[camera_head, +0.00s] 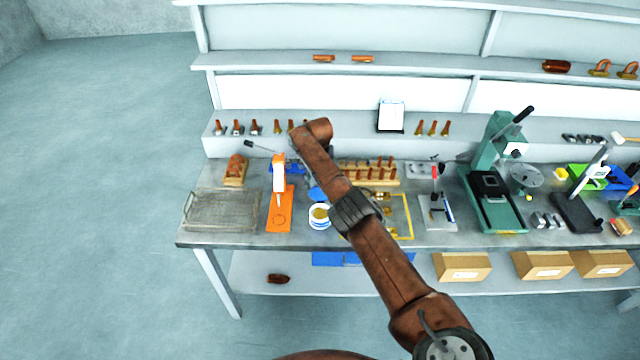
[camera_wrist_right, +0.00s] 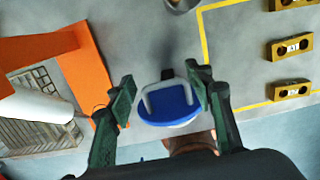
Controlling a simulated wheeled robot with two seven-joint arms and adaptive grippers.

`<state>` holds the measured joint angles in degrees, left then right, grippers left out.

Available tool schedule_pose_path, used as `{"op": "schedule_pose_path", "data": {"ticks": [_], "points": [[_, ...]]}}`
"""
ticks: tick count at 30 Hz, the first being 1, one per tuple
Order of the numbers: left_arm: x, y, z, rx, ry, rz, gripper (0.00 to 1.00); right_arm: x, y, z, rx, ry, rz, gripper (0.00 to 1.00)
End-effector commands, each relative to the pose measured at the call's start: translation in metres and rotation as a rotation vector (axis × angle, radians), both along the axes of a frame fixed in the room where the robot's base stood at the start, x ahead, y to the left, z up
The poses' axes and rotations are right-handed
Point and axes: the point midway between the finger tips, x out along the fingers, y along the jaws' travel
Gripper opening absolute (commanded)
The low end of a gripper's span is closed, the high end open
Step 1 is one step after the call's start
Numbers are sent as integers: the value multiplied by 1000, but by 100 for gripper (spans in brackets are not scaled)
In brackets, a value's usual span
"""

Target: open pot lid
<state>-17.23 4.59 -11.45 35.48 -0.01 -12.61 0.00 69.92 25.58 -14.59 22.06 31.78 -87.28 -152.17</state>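The pot (camera_head: 319,222) is white with a blue band and stands near the bench's front edge. Its top shows a tan inside in the head view. The blue lid (camera_head: 316,194) shows just behind and above the opening, partly covered by my right arm. In the right wrist view the lid (camera_wrist_right: 172,108) has a pale arched handle. My right gripper (camera_wrist_right: 160,88) has its fingers apart on either side of the lid, with a gap at the left finger and the right finger close to the handle. I cannot tell whether the right finger touches. My left gripper is out of view.
An orange mat (camera_head: 271,218) with an orange-and-white tool lies left of the pot. A wire basket (camera_head: 215,212) is farther left. A yellow outline (camera_head: 411,222) with small brass blocks lies to the right. A green press (camera_head: 490,185) stands farther right.

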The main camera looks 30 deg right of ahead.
Motion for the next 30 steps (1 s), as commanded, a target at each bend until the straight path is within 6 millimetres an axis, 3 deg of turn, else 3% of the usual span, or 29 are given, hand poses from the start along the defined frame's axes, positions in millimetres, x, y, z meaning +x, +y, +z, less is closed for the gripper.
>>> {"op": "schedule_pose_path", "data": {"ticks": [8,21,30], "points": [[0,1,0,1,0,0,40,0,0,12,0,-2,2,48],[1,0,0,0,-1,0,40,-6,3,95,-1,-3,-1,48],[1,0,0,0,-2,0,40,-8,5,119,0,0,0,48]]}}
